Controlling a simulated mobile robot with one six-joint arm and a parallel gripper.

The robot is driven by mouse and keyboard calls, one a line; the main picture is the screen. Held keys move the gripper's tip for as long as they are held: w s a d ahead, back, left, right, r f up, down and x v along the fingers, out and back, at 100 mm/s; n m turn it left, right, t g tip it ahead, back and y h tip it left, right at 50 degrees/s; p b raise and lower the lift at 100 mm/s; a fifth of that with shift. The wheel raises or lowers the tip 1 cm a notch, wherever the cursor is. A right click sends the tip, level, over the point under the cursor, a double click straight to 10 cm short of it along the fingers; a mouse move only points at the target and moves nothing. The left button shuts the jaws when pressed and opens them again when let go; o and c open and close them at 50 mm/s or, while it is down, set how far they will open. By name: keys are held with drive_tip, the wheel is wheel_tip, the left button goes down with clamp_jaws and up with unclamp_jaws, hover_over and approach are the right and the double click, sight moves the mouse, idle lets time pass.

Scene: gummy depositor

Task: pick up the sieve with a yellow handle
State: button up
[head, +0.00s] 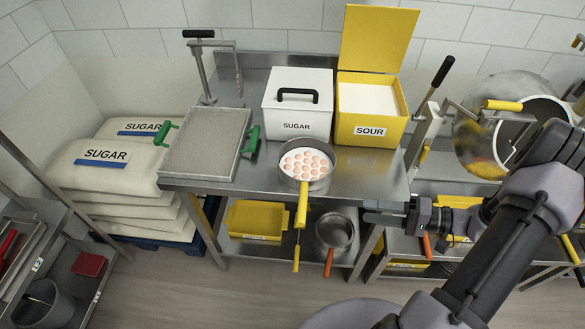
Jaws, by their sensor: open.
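A round metal sieve with a yellow handle (302,205) stands on the steel table. It holds white powder and several pink-orange round pieces, and its handle juts out over the table's front edge. My gripper (370,212) reaches in from the right, its fingers pointing left toward the handle. It is open and empty, and a clear gap lies between its fingertips and the handle.
The steel table (365,185) also bears a white sugar box (297,118), a yellow sour box (370,130) with its lid up, and a tray with green handles (205,145). Below are a yellow bin (257,220) and an orange-handled pan (336,232). Sugar sacks (105,170) lie left.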

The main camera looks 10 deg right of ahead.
drive_tip(key=b+x, duration=0.1)
drive_tip(key=x, duration=0.5)
drive_tip(key=w+b+x, duration=0.1)
drive_tip(key=x, duration=0.4)
drive_tip(key=b+x, duration=0.2)
drive_tip(key=x, duration=0.4)
drive_tip(key=shift+w+d+r, duration=0.1)
drive_tip(key=shift+w+r, duration=0.05)
drive_tip(key=shift+w, duration=0.2)
clamp_jaws()
